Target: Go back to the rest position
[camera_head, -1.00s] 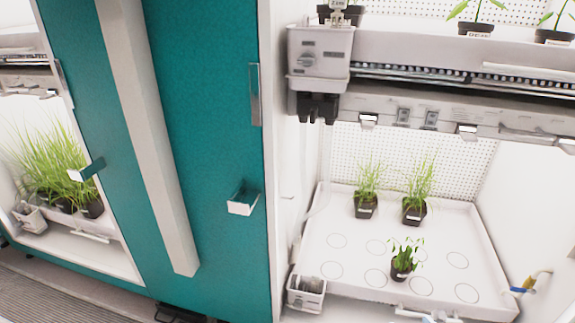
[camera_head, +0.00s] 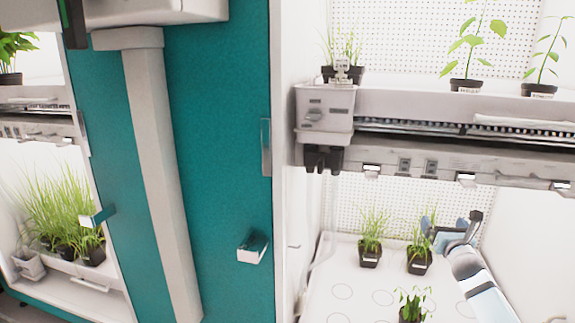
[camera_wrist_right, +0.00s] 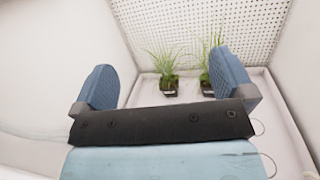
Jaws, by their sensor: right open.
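My right gripper (camera_head: 443,228) is inside the lower bay of the right growth chamber, reaching in from the lower right in the head view. Its two blue fingers stand wide apart with nothing between them in the right wrist view (camera_wrist_right: 172,88). Beyond the fingers in the wrist view stand two potted grass plants, the left one (camera_wrist_right: 167,82) and the right one (camera_wrist_right: 212,70), the latter partly behind a finger. In the head view the gripper overlaps the right grass pot (camera_head: 419,260); I cannot tell the gap. My left gripper is not in view.
The left grass pot (camera_head: 370,252) and a leafy pot (camera_head: 412,308) share the white tray (camera_head: 335,272). The upper shelf (camera_head: 400,103) with leafy plants lies above my right arm. A teal door panel (camera_head: 225,180) separates this bay from another chamber at left.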

